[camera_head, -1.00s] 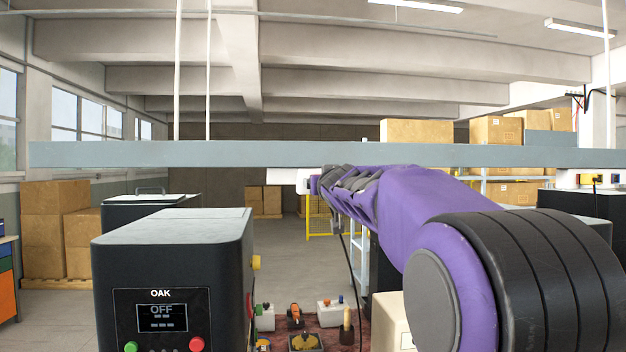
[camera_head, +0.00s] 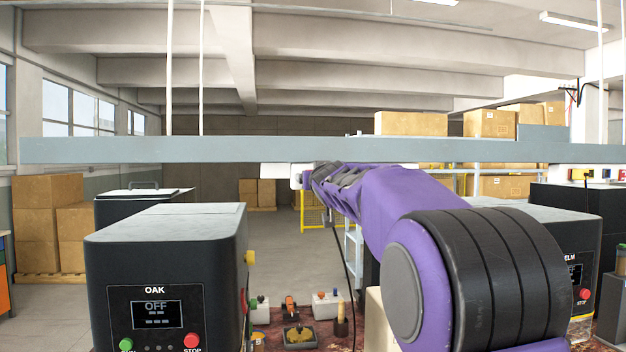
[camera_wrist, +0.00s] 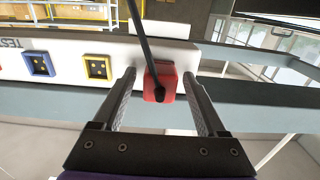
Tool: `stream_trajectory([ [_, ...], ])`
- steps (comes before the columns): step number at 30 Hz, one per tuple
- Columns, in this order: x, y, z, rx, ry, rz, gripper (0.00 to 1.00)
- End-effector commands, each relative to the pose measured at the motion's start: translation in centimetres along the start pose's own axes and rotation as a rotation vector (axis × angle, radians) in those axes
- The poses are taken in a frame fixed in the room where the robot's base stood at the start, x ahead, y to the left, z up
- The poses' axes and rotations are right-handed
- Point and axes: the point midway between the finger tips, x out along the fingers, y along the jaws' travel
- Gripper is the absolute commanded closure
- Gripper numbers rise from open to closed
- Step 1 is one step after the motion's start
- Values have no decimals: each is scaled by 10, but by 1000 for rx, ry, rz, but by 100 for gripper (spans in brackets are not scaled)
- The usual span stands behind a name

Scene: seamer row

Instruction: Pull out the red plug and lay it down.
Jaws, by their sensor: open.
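The red plug (camera_wrist: 160,84) sits at the white socket strip (camera_wrist: 70,62) in the wrist view, with a dark cable (camera_wrist: 141,38) running up from it. My gripper (camera_wrist: 160,78) is open, its two fingers on either side of the plug. The blue socket (camera_wrist: 39,64) and the yellow socket (camera_wrist: 97,68) are on the strip to the left. In the head view my arm reaches to the strip's white end (camera_head: 275,169) under the grey beam; the plug is hidden there.
The grey beam (camera_head: 200,150) crosses the head view at arm height. The OAK machine (camera_head: 165,280) stands left, the ELM machine (camera_head: 575,235) right, partly behind my arm. Open floor (camera_head: 275,225) lies beyond.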

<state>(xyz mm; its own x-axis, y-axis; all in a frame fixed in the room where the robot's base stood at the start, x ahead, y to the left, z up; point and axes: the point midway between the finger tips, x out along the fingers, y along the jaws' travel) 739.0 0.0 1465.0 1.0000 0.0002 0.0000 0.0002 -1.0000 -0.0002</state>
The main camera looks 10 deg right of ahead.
Motion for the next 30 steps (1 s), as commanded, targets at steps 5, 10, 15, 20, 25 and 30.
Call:
stream_trajectory([
  [5, 0, 0, 0, 0, 0, 0, 25],
  [10, 0, 0, 0, 0, 0, 0, 25],
  [15, 0, 0, 0, 0, 0, 0, 25],
  [20, 0, 0, 0, 0, 0, 0, 45],
  [25, 0, 0, 0, 0, 0, 0, 75],
  [30, 0, 0, 0, 0, 0, 0, 100],
])
